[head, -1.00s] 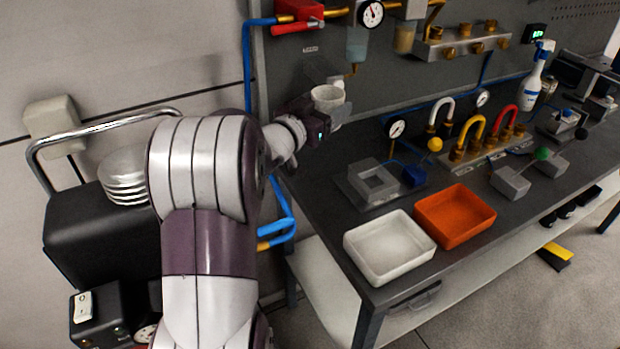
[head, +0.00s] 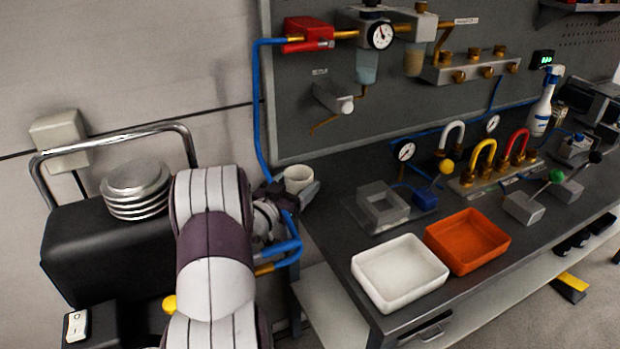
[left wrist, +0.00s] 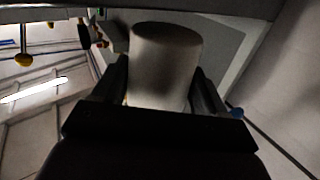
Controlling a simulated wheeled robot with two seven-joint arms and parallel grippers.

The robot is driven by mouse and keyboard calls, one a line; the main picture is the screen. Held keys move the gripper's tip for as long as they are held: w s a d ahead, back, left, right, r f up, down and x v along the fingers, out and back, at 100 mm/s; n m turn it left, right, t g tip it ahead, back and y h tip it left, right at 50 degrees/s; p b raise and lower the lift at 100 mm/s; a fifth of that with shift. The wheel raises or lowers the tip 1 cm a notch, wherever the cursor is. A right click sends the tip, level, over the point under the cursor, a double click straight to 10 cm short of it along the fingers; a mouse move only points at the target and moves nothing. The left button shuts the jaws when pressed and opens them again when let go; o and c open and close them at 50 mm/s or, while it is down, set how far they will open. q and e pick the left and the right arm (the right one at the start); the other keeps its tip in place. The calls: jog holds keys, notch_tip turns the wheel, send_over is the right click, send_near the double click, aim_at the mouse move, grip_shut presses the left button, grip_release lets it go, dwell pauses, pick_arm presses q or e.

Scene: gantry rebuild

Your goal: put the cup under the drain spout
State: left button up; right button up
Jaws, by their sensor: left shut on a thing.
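The white cup (head: 298,178) is in my left gripper (head: 300,192), off the bench's left end and below the panel fittings. In the left wrist view the cup (left wrist: 166,62) sits between the two dark fingers of the left gripper (left wrist: 160,92), which is shut on it. A thin brass drain spout (head: 323,125) slants down to the left near a grey bracket (head: 328,97) on the panel, under the gauge and the clear bowl. The cup is below and left of the spout tip, apart from it. My right gripper is not in view.
A blue pipe (head: 258,110) runs down the panel's left edge close to the cup. A red valve (head: 308,34) is above. A white tray (head: 400,272) and an orange tray (head: 468,242) lie on the bench. Stacked plates (head: 137,190) stand at left.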

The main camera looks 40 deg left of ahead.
aim_at(310, 175)
pick_arm(q)
jog(key=w, duration=0.3)
jog(key=w+f, duration=0.1)
jog(key=w, duration=0.1)
jog(key=shift+w+a, duration=0.2)
jog(key=shift+w, duration=0.15)
jog(key=shift+s+f, duration=0.1)
jog(key=shift+f, duration=0.05)
jog(key=shift+f, duration=0.15)
jog(key=o, duration=1.1)
jog(key=shift+r, duration=0.35)
jog(key=s, duration=0.7)
jog(key=shift+s+d+f, duration=0.15)
jog(key=shift+s+d, duration=0.05)
jog(key=shift+d, duration=0.1)
